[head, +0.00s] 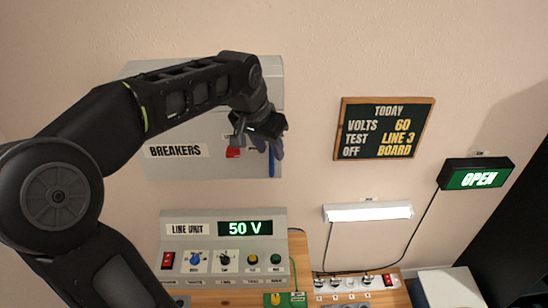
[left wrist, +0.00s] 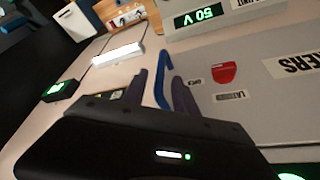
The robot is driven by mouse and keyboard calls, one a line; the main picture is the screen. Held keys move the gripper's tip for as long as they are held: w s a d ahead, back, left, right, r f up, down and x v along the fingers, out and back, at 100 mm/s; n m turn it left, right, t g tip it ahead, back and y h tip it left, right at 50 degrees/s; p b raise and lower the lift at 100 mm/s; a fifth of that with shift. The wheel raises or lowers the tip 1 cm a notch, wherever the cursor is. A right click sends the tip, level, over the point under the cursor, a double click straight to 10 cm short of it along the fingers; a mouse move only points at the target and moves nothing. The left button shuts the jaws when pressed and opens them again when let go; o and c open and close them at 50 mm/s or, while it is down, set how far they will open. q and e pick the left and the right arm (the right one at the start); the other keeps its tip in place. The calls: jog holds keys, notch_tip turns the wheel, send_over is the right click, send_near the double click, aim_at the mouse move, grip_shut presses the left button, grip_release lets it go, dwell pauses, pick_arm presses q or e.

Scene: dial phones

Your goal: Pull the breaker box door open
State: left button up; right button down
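The grey breaker box (head: 200,167) hangs on the wall with a "BREAKERS" label; its door looks shut. A red latch piece (head: 233,153) sits on the door and also shows in the left wrist view (left wrist: 223,73). The upright blue handle (head: 271,163) is near the door's right edge. My left gripper (head: 268,149) is at this handle. In the left wrist view, its two fingers (left wrist: 161,92) are apart, one on each side of the blue handle (left wrist: 160,74), with gaps visible. My arm covers part of the box's upper left. My right gripper is not in view.
Below the box stands the line unit (head: 195,228) reading 50 V, with knobs and a red switch. To the right are a chalkboard sign (head: 384,128), a white lamp (head: 368,212) and a green OPEN sign (head: 477,174). The wall between box and chalkboard is clear.

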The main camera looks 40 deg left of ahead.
pick_arm(q)
jog(key=x, duration=0.5)
jog(key=shift+f, duration=0.2)
grip_shut()
dwell(1.2)
